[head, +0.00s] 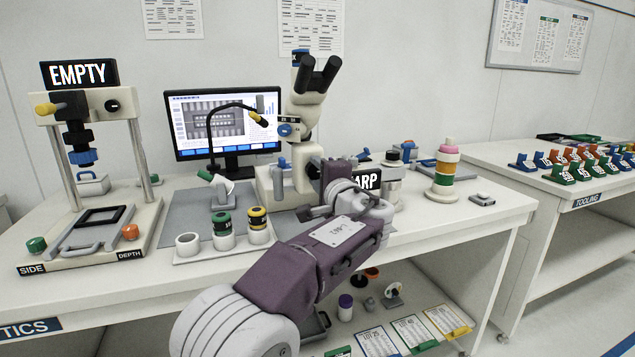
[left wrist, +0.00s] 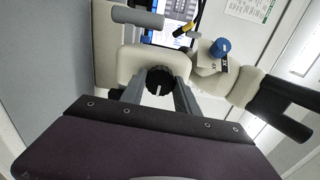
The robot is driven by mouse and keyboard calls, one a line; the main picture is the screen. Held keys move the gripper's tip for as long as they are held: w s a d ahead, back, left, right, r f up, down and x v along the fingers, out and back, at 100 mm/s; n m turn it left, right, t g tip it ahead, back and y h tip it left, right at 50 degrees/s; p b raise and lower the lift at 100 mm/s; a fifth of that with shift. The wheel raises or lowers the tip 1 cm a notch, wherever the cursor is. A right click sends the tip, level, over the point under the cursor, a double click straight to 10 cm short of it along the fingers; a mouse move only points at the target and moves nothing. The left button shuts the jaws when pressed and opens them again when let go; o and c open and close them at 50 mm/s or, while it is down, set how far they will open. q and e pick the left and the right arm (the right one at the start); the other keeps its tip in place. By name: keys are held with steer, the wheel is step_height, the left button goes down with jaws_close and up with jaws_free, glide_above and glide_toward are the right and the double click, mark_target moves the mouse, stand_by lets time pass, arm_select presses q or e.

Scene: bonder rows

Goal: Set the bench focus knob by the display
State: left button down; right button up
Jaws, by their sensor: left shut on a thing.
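The pale bench microscope (head: 303,108) stands at the middle of the bench, with black eyepieces on top. A dark ribbed focus knob (left wrist: 160,75) with a white mark shows on its pale body in the left wrist view. My left gripper (left wrist: 160,92) is shut on this knob, one grey finger on each side. My right gripper is not in view.
A monitor (head: 227,120) stands behind the microscope. A press-like stand (head: 95,170) with a sign reading "EMPTY" (head: 79,73) is at the left. A tray of rings (head: 222,246) lies in front. A stacked coloured tower (head: 445,172) stands at the right.

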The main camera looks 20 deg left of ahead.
arm_select(q)
steer(key=shift+f, duration=0.1)
stand_by(0.5)
steer(key=c, duration=0.9)
jaws_free()
steer(key=shift+s, duration=0.1)
steer(key=v, duration=0.9)
